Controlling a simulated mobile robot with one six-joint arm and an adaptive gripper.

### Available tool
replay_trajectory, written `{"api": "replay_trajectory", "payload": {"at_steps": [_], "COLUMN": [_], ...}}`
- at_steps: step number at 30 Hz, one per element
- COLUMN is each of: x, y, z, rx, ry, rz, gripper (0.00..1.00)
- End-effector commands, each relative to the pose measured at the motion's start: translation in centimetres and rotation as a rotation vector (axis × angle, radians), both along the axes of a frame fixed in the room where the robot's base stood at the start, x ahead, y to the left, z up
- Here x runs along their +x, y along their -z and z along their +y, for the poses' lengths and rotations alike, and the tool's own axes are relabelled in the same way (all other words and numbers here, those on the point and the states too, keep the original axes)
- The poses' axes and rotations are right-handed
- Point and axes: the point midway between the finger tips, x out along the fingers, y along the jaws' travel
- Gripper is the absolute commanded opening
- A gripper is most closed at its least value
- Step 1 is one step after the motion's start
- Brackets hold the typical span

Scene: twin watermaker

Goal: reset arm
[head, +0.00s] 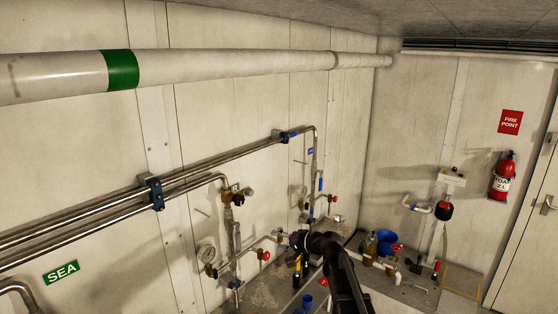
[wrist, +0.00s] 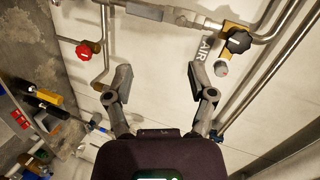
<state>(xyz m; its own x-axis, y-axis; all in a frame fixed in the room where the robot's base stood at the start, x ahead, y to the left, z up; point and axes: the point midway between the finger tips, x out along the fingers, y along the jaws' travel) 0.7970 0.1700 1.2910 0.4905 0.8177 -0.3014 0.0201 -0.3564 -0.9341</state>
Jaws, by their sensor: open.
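My arm shows at the lower middle of the head view, reaching in among the wall pipework. In the wrist view my gripper (wrist: 159,76) is open, its two fingers spread wide with nothing between them. Pale wall lies behind the gap. A red valve knob (wrist: 84,50) is left of the left finger. A black knob (wrist: 238,40) on a brass valve is up and right of the right finger. In the head view the gripper's fingers are too small and dark to make out.
A blue bucket (head: 386,241) and bottles stand on the floor right of my arm. A red extinguisher (head: 503,178) hangs on the far wall beside a door (head: 530,230). Upper space looks clear below the large pipe (head: 230,64).

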Motion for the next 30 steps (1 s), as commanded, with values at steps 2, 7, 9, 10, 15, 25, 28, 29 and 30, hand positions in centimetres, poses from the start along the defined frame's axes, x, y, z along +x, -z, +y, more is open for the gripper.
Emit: {"api": "replay_trajectory", "payload": {"at_steps": [2,7,9,10,15,25,28,29,30], "x": [-2.5,-6.9,-8.8,-9.5,-14.0,-22.4,-24.2,-24.6,-25.1], "y": [3.4,9.0,11.2,12.1,17.1,24.2,25.2,25.4,25.5], "z": [-0.5,-2.1,-3.1,-3.5,-6.5,-13.5,-15.2,-15.6,-16.0], "rx": [-0.095,-0.305,-0.393,-0.428,-0.638,-1.015,-1.097,-1.116,-1.138], "ry": [-0.036,-0.111,-0.139,-0.15,-0.208,-0.279,-0.286,-0.287,-0.289], "rz": [0.015,0.063,0.087,0.098,0.174,0.36,0.407,0.419,0.433], "gripper": [0.71,0.71,0.71,0.71,0.71,0.71,0.71,0.71,0.71]}}
